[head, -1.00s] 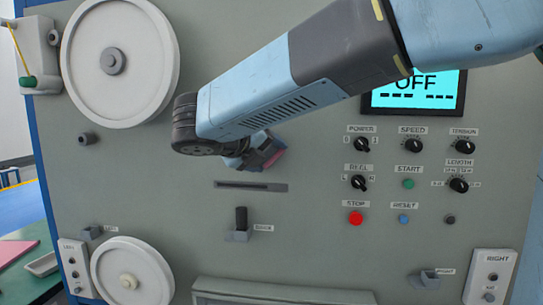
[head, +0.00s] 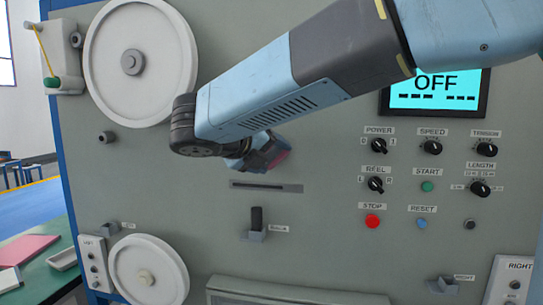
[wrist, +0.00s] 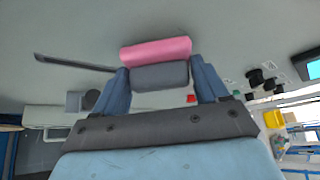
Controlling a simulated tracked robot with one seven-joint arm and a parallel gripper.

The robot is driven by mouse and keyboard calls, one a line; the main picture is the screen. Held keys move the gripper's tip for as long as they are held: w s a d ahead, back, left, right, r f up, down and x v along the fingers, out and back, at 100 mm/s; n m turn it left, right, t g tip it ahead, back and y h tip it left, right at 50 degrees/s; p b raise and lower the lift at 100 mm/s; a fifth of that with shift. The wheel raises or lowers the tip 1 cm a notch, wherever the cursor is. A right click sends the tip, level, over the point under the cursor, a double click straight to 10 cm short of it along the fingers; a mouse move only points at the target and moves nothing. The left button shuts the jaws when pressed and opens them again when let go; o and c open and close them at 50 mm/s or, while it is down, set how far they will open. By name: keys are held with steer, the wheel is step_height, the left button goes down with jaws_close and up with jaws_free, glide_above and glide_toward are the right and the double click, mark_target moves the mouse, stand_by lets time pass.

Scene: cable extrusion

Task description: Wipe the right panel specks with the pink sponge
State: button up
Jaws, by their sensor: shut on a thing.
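My gripper (wrist: 160,82) is shut on the pink sponge (wrist: 156,52), which has a dark grey backing between the two blue fingers in the wrist view. In the head view the sponge (head: 279,158) shows as a small pink edge beyond my wrist, in front of the grey machine face above a dark slot. I cannot tell whether it touches the face. The right panel (head: 511,284), a white plate marked RIGHT, is at the bottom right of the head view, cut off by the frame edge. No specks can be made out on it.
The machine face carries two white reels (head: 140,62), a lever (head: 256,222), knobs, buttons including a red STOP (head: 372,221), and a screen (head: 436,90) reading OFF. A small bracket (head: 442,284) juts out left of the right panel. A green table (head: 45,262) stands at left.

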steer(key=shift+s+a, duration=0.15)
steer(key=shift+s, duration=0.9)
steer(key=shift+s+a, duration=0.15)
steer(key=shift+s, duration=0.9)
steer(key=shift+s, duration=0.1)
steer(key=s, duration=0.2)
steer(key=shift+s+a, duration=0.2)
steer(key=shift+s, duration=0.15)
steer(key=shift+w, duration=0.1)
steer(key=shift+w+d+r, duration=0.15)
steer(key=shift+w+r, duration=0.1)
steer(key=shift+w, duration=0.85)
steer(key=shift+w+d+r, duration=0.2)
steer(key=shift+w, duration=0.85)
steer(key=shift+w+d+r, duration=0.15)
steer(key=shift+w+r, duration=0.1)
steer(key=shift+w, duration=0.85)
steer(key=shift+w+d, duration=0.15)
steer(key=shift+w, duration=0.85)
steer(key=shift+d, duration=0.1)
